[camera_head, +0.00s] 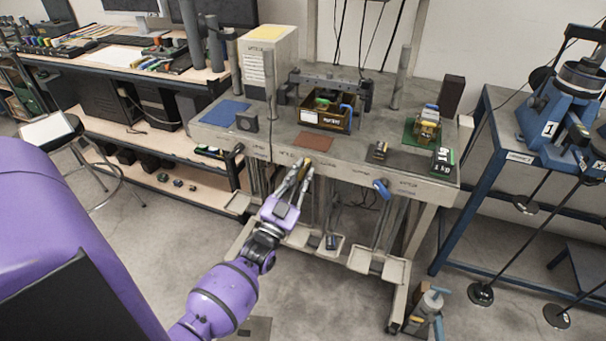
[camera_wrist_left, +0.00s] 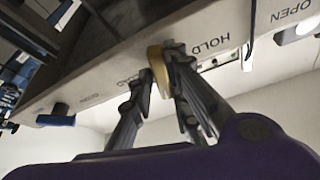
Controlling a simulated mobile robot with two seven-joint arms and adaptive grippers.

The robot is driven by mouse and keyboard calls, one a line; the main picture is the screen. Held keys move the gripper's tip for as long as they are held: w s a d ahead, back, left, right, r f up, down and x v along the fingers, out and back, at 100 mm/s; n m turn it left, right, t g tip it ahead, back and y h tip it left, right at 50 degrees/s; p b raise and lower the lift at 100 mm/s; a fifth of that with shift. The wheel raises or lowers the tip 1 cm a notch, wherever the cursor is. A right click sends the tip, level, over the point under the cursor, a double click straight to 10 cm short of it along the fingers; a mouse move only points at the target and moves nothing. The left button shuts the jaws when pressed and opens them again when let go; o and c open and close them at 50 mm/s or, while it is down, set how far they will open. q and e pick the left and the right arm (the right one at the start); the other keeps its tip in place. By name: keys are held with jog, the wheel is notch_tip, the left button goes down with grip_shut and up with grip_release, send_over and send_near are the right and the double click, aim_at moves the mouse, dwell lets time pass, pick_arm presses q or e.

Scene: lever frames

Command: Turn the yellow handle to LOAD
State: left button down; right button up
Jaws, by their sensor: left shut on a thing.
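The yellow handle (camera_wrist_left: 157,70) sits on the front edge of the grey bench frame, between my left gripper's fingers in the left wrist view. In that view the label HOLD is to its right; another label beside it is partly hidden and I cannot read it. My left gripper (camera_wrist_left: 155,85) is shut on the handle. In the head view the left gripper (camera_head: 299,172) reaches up to the bench's front edge, and only a little of the yellow handle (camera_head: 307,162) shows above the fingers. My right gripper is not in view.
A blue handle (camera_head: 381,188) is farther right on the same edge. A blue machine stand (camera_head: 500,150) is at right. Pedals hang below the bench.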

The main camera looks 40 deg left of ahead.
pick_arm(q)
jog(key=m+h, duration=0.1)
jog(key=m, duration=0.1)
jog(key=m+h, duration=0.1)
jog(key=m, duration=0.1)
jog(key=shift+s+a+m, duration=0.1)
jog(key=shift+a+m, duration=0.25)
jog(key=shift+m, duration=0.05)
jog(key=shift+r+m+g+h+p, duration=0.15)
jog(key=shift+m+g+h+p, duration=0.25)
jog(key=shift+m+h, duration=0.7)
jog(key=shift+m+y, duration=0.3)
jog(key=shift+m, duration=0.1)
jog(key=c, duration=1.8)
grip_release()
jog(key=shift+o, duration=0.2)
jog(key=v, duration=1.2)
